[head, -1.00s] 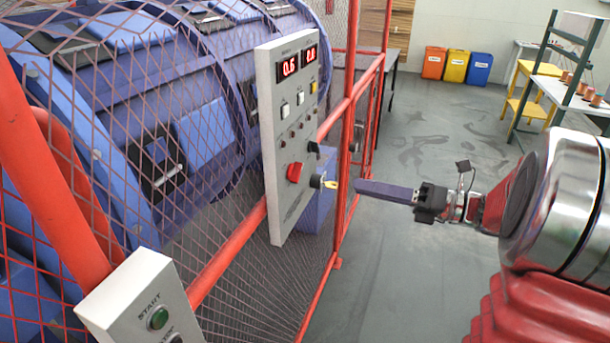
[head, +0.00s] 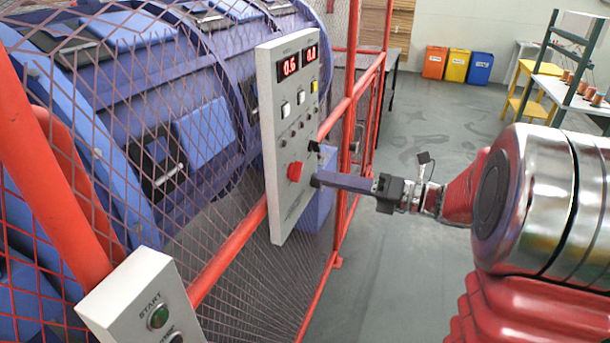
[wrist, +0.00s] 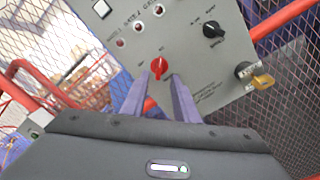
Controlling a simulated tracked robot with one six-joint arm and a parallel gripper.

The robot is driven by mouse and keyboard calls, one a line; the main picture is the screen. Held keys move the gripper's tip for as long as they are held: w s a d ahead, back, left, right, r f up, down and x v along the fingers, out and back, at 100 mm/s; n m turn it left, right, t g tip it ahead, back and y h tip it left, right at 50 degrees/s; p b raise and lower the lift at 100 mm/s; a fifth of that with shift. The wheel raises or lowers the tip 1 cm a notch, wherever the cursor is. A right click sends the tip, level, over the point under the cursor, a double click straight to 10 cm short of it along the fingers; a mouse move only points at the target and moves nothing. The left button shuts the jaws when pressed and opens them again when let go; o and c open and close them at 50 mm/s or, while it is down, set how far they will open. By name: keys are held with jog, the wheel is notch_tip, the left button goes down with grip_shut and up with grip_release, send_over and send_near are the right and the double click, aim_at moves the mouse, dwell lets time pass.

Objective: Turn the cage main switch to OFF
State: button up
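The red rotary knob (head: 296,171) sits on the lower part of the grey control panel (head: 290,205). In the wrist view the red knob (wrist: 158,66) shows just beyond and between my two fingertips, with small, hard-to-read labels beside it. My gripper (head: 318,181) reaches the panel from the right, with its fingers level with the lower knobs. In the wrist view my gripper (wrist: 158,78) is open, one finger to each side of the red knob. I cannot tell whether the tips touch the knob or panel.
A black selector knob (wrist: 213,30) and a key switch with a yellow key (wrist: 262,81) are to the right of the red knob. The red-framed mesh cage (head: 220,262) surrounds the panel. A start box (head: 140,295) stands at lower left. Floor on the right is clear.

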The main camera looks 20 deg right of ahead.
aim_at(296, 172)
jog(key=shift+x, duration=2.95)
jog(key=shift+d, duration=0.1)
grip_shut()
jog(key=shift+f, duration=0.1)
